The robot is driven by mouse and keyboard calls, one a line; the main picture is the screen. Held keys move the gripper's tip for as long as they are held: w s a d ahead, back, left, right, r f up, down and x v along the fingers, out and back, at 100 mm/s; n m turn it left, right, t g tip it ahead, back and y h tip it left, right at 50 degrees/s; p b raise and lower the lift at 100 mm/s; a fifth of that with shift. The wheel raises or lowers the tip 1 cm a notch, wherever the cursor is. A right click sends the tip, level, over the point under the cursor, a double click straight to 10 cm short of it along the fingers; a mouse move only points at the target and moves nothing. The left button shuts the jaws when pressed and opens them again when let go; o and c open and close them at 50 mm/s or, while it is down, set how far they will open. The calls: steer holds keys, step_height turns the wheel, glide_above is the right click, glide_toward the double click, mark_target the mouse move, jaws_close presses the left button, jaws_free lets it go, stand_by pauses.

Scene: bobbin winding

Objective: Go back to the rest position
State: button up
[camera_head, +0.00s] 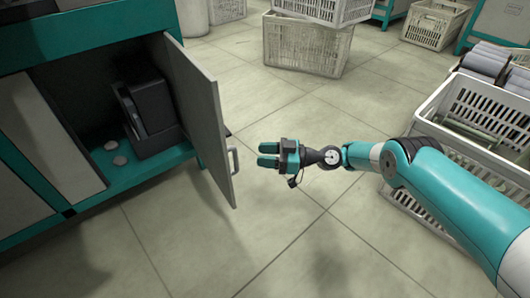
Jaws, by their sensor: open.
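My gripper (268,155) is in the middle of the view, open and empty, with its two teal fingers pointing left. It hangs over bare floor, a little to the right of the open cabinet door (200,110) and its handle, apart from them. My arm reaches in from the lower right. Nothing is between the fingers.
A crate (470,110) with grey rolls stands at right, close to my arm. Stacked crates (305,45) stand at the back. The floor (270,240) in front is clear.

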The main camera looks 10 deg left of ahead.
steer(key=shift+r, duration=0.1)
step_height(320, 180, up, 16)
steer(key=w+m+h+p, duration=0.2)
steer(key=h+p, duration=0.1)
steer(key=h, duration=0.1)
steer(key=s+d+r+m+h+p, duration=0.2)
steer(key=s+d+r+h, duration=0.15)
steer(key=r, duration=0.75)
steer(key=s+d+r+m+h+p, duration=0.2)
steer(key=s+d+r+m, duration=0.15)
steer(key=s+d, duration=0.45)
steer(key=s+d+r+m+t+h+p, duration=0.1)
steer(key=s+d+r+m+h+p, duration=0.3)
steer(key=s, duration=0.7)
steer(key=s+d+r+p, duration=0.1)
steer(key=s+d+r, duration=0.55)
steer(key=s, duration=0.35)
step_height(320, 180, up, 35)
steer(key=p, duration=3.6)
steer(key=shift+d+r, duration=0.15)
steer(key=shift+d, duration=0.1)
